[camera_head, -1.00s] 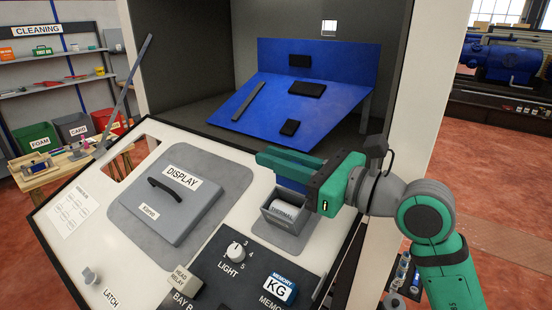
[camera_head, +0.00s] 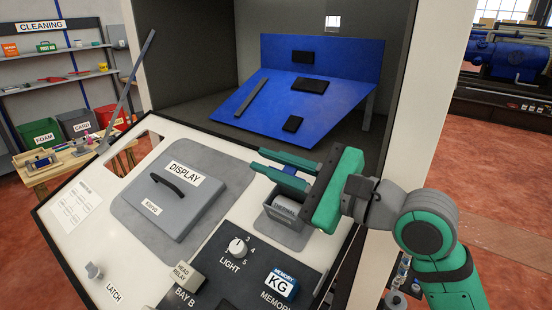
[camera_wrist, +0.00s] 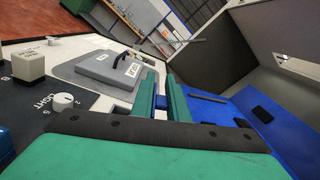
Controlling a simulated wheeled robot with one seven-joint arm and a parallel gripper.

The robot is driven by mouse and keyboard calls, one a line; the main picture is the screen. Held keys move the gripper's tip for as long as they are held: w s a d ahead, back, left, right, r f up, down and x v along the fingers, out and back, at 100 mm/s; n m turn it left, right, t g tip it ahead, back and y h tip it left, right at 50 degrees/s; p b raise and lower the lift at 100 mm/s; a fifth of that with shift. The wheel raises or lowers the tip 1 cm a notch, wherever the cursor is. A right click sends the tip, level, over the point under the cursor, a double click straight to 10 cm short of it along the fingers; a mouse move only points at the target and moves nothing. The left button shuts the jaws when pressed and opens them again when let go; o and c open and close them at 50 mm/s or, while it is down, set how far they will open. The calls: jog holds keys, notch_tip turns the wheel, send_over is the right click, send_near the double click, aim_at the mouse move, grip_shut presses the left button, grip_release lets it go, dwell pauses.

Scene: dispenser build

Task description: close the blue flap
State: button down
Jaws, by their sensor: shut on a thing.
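The blue flap (camera_head: 290,171) is at the grey thermal printer box (camera_head: 286,222) on the right of the sloped panel. Only a small part of it shows, between the green fingers of my gripper (camera_head: 258,161). The gripper is shut on it above the box. In the wrist view a narrow blue strip of the flap (camera_wrist: 161,103) shows between the two fingers (camera_wrist: 160,76). The fingers hide most of the flap, and its exact tilt cannot be told. A light grey roll with a label shows in the box.
The display cover (camera_head: 178,200) with its black handle lies left of the box. The light knob (camera_head: 238,247) and memory key (camera_head: 281,287) are in front. A large slanted blue board (camera_head: 275,105) stands behind the fingers. A white post (camera_head: 418,95) rises at right.

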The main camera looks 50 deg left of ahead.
jog(key=f+n, duration=0.1)
jog(key=n, duration=0.1)
jog(key=s+n, duration=0.1)
jog(key=n, duration=0.2)
jog(key=s+f+n, duration=0.1)
jog(key=n, duration=0.1)
jog(key=shift+s+d+f+n, duration=0.25)
jog(key=shift+d+f+n, duration=0.05)
jog(key=shift+d+n, duration=0.1)
jog(key=shift+f+n, duration=0.15)
jog(key=shift+n, duration=0.35)
jog(key=c, duration=1.8)
grip_release()
jog(key=shift+w, duration=0.1)
jog(key=shift+a+f, duration=0.1)
jog(key=shift+s, duration=0.2)
